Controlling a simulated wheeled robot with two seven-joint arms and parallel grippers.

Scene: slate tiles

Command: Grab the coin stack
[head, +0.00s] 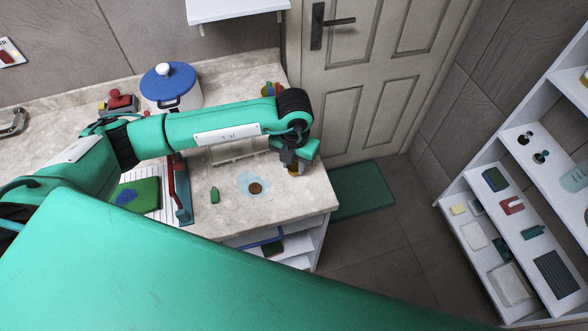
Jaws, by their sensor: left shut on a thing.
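My left gripper (293,168) is at the right end of the stone counter (225,215), its arm coming in from the left. It points down and is shut on a small orange-brown thing, which looks like the coin stack. The fingers hide most of it, and I cannot tell whether it is clear of the counter. A dark brown round thing (255,188) lies on a pale blue patch (246,179), to the left of the gripper and apart from it. My right gripper is not in view.
A small green bottle (214,195) stands left of the pale blue patch. A blue-lidded pot (170,88) is behind my left arm. A green mat (363,189) lies on the floor before the door (375,75). White shelves (500,235) stand at the right.

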